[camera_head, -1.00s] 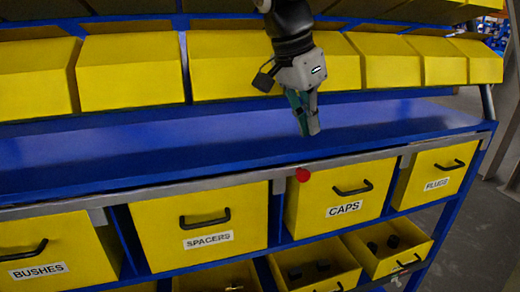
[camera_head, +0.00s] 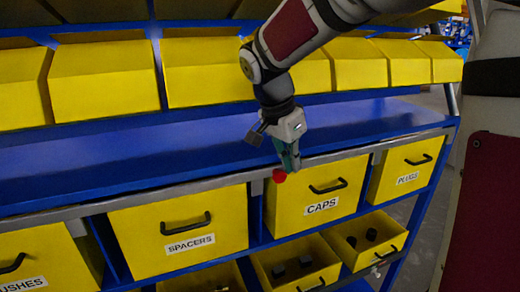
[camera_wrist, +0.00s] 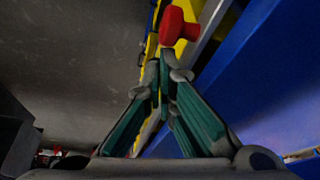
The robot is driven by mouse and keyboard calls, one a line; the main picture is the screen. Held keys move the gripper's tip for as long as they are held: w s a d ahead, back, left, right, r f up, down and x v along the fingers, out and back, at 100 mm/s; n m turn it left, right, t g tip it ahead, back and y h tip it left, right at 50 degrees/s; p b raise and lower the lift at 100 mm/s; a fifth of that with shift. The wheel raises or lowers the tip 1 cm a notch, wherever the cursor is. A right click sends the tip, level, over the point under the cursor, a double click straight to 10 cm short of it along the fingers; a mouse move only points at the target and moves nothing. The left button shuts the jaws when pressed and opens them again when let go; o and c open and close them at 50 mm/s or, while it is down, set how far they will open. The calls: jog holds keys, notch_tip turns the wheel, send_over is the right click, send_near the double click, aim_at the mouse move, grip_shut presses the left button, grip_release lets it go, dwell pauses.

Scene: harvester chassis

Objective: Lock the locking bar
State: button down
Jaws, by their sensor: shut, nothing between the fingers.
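The locking bar (camera_head: 225,187) is a long grey rail along the front of the blue shelf, across the top edges of the yellow drawers. Its red knob (camera_head: 279,175) sits near the upper left corner of the CAPS drawer. My gripper (camera_head: 292,168) points down just above and beside the knob, with its fingers shut and empty. In the wrist view the red knob (camera_wrist: 179,25) shows beyond the closed fingertips (camera_wrist: 165,60). I cannot tell whether the fingertips touch it.
Yellow drawers labelled SPACERS (camera_head: 182,232), CAPS (camera_head: 315,200) and PLUGS (camera_head: 407,165) stand below the bar. Open lower bins (camera_head: 297,265) hold dark parts. The blue shelf top (camera_head: 130,140) is clear, with yellow bins above it.

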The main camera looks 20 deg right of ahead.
aim_at(276, 174)
jog(key=shift+a, duration=0.1)
jog(key=a, duration=0.5)
dwell(0.5)
